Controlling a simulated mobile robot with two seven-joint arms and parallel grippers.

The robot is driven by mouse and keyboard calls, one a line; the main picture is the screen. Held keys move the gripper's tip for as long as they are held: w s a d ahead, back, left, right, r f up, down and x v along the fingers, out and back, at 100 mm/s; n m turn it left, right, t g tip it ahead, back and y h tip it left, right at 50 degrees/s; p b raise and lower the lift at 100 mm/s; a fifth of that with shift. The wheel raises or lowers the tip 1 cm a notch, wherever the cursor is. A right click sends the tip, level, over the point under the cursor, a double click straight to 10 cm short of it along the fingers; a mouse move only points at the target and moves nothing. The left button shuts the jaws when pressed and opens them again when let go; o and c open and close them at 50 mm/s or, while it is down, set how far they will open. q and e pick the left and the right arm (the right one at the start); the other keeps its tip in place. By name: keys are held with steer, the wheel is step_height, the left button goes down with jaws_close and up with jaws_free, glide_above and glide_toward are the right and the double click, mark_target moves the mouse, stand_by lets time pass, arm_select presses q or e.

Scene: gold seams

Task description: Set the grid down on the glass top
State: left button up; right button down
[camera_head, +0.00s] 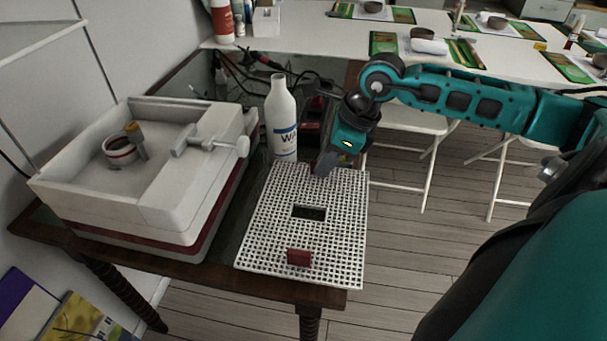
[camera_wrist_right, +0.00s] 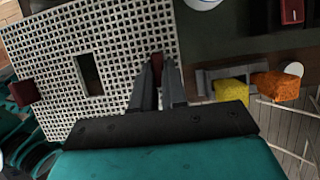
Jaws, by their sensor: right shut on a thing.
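The grid (camera_head: 268,222) is a white perforated plate with a rectangular slot in its middle and a red tab (camera_head: 299,257) near its front edge. My right gripper (camera_head: 325,165) is at its far edge. In the right wrist view the fingers (camera_wrist_right: 159,85) are closed around a second red tab (camera_wrist_right: 157,62) on the grid (camera_wrist_right: 120,40). The plate looks nearly level over the right part of the dark glass top (camera_head: 236,208), with its right side past the wooden edge. I cannot tell whether it touches the glass. My left gripper is not in view.
A white machine with a maroon band (camera_head: 150,190) stands on the table left of the grid. A white bottle (camera_head: 281,118) stands close behind the grid. Cables lie at the back. A white table (camera_head: 300,45) and folding chairs (camera_head: 410,120) stand behind and right.

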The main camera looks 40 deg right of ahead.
mark_target(304, 172)
steer(key=w+a, duration=0.3)
steer(key=shift+w, duration=0.1)
steer(key=shift+f, duration=1.7)
steer(key=shift+f+b, duration=0.2)
steer(key=shift+b, duration=0.2)
steer(key=c, duration=1.2)
jaws_free()
steer(key=shift+o, duration=0.2)
steer(key=shift+r, duration=0.1)
